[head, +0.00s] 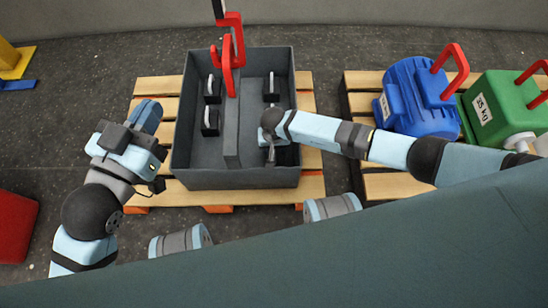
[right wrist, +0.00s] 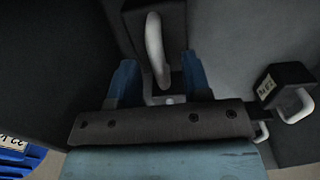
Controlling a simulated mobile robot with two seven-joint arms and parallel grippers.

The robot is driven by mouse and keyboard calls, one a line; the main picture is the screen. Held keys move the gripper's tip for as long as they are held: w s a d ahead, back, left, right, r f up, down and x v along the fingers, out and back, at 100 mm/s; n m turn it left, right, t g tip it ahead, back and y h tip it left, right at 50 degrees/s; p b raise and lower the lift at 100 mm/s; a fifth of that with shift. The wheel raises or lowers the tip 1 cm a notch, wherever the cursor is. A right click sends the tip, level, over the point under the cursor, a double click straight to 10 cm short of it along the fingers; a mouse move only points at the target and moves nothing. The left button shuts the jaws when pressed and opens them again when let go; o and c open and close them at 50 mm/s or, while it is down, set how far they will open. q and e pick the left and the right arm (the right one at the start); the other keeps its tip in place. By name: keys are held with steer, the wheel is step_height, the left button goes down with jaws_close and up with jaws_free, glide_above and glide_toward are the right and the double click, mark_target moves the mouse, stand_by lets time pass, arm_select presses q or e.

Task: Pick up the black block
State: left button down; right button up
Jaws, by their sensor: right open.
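In the head view a dark grey bin (head: 240,180) with a lengthwise divider holds black blocks with pale handles. Two blocks, one far (head: 213,88) and one near (head: 210,123), are in the left compartment. Another block (head: 271,88) is at the far end of the right compartment. My right gripper (right wrist: 159,66) is down in the right compartment, its blue fingers apart. In the right wrist view a black block (right wrist: 172,14) lies ahead, its pale handle between the fingers, not visibly clamped. My left gripper (head: 147,114) hovers left of the bin; its jaw opening is unclear.
The bin stands on a wooden pallet (head: 313,185). A red hook-like part (head: 229,70) rises at the divider's far end. A blue motor (head: 418,97) and a green 35 kg block (head: 497,108) stand on the right pallet. A second block (right wrist: 288,80) shows in the wrist view.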

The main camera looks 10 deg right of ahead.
jaws_close()
steer(key=shift+d, duration=0.1)
stand_by(1.2)
steer(key=shift+w+r, duration=0.15)
steer(key=shift+r, duration=0.1)
